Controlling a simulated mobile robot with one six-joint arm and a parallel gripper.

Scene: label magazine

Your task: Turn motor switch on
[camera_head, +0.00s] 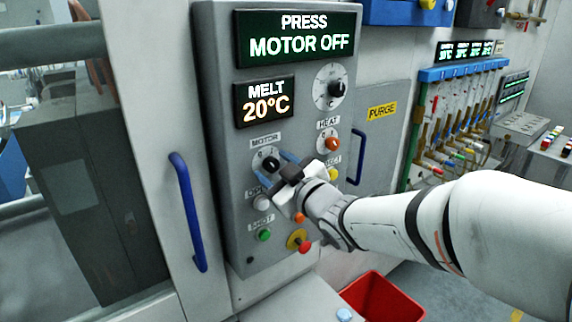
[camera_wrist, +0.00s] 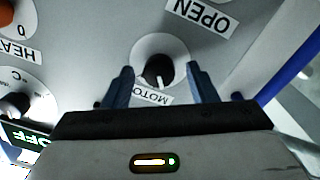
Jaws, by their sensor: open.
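The motor switch (camera_head: 269,163) is a black rotary knob on a pale round dial under a "MOTOR" label, on the grey control panel (camera_head: 222,190). The display (camera_head: 298,37) above reads "PRESS MOTOR OFF". My gripper (camera_head: 272,168) is open at the motor switch, with its blue fingers on either side of the knob. In the wrist view the knob (camera_wrist: 159,70) shows upside down between the two fingertips (camera_wrist: 159,80), with a gap on each side. Its white pointer line is visible. Part of the dial's lower area is hidden by my gripper.
Close by are the orange heat knob (camera_head: 332,143), a green shot button (camera_head: 264,235) and a red button (camera_head: 304,246) on a yellow base. A blue door handle (camera_head: 188,212) stands left of the panel. A red bin (camera_head: 382,297) is below right.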

